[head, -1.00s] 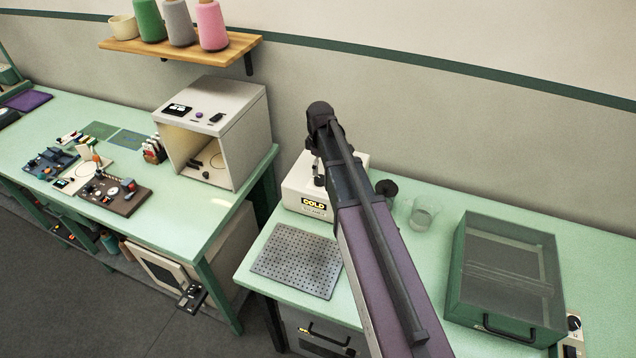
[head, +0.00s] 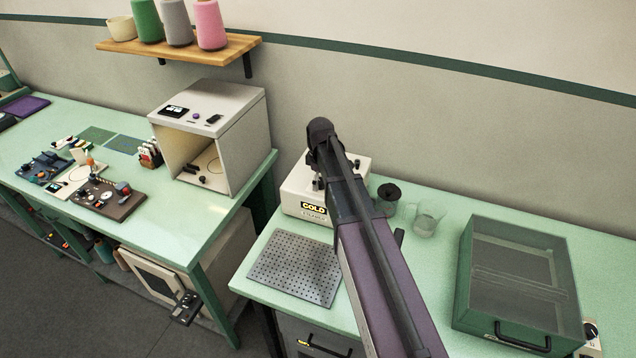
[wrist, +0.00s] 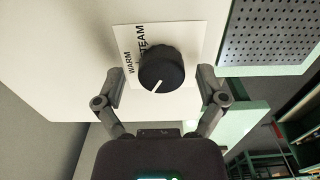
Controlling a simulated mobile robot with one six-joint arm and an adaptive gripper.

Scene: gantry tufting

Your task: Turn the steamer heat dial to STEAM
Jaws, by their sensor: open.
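The white steamer (head: 300,202) stands on the green bench in the head view, partly behind my arm. Its front display (head: 314,210) reads COLD. In the wrist view the black round heat dial (wrist: 165,62) sits on a white label plate (wrist: 196,36). WARM is printed at the dial's left, and the partly covered STEAM word is above it. The dial's white pointer line points to the lower left, away from both words. My gripper (wrist: 161,79) is open, one finger on each side of the dial, with gaps visible. In the head view my arm largely hides it.
A perforated grey plate (head: 283,268) lies in front of the steamer. A clear beaker (head: 428,219) and a dark round-topped item (head: 388,194) stand to its right. A green lidded box (head: 510,275) is farther right. An open-fronted box (head: 240,150) stands on the left bench.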

